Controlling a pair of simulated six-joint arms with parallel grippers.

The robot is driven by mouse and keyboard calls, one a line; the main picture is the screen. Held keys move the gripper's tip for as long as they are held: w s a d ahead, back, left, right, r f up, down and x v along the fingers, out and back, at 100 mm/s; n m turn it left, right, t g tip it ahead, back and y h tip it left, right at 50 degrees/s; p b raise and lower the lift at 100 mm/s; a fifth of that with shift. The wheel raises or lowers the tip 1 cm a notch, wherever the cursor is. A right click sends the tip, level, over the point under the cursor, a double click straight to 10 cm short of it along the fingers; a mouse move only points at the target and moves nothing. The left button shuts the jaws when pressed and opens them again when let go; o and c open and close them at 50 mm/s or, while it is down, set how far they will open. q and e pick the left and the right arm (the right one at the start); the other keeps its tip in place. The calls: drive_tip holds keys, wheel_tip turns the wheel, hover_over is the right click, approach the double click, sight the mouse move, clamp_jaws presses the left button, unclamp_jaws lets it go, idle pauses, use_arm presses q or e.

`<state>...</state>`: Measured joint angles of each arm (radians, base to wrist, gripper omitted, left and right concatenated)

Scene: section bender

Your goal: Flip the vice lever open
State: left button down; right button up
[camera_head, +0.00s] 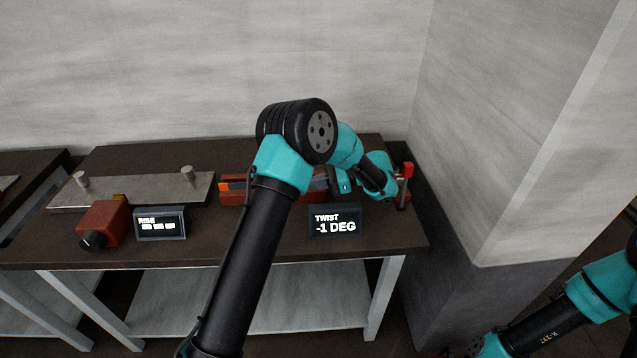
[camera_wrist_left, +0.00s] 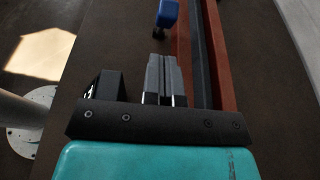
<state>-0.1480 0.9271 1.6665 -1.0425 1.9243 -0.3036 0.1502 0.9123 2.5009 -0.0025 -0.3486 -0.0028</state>
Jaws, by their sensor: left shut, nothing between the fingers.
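A long red bench device (camera_head: 232,188) with an orange end lies along the back of the table, its middle hidden behind my left arm. Its red rails (camera_wrist_left: 181,45) and dark channel run up the left wrist view. A blue piece with a dark stub (camera_wrist_left: 167,14) sits beside the rails, ahead of my fingertips and apart from them; it may be the vice lever, but I cannot be sure. My left gripper (camera_wrist_left: 164,62) is shut and empty, beside the rails. In the head view its fingers are mostly hidden by my wrist.
A red-capped upright post (camera_head: 407,171) stands at the device's right end. The TWIST display (camera_head: 335,221) reads -1 DEG in front. A RISE display (camera_head: 161,225), a red block with a black knob (camera_head: 103,222) and a grey plate with pegs (camera_head: 140,191) are at left. Walls stand behind and right.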

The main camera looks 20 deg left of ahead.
use_arm(q)
drive_tip(key=x, duration=0.7)
drive_tip(key=shift+a, duration=0.2)
drive_tip(key=shift+s, duration=0.15)
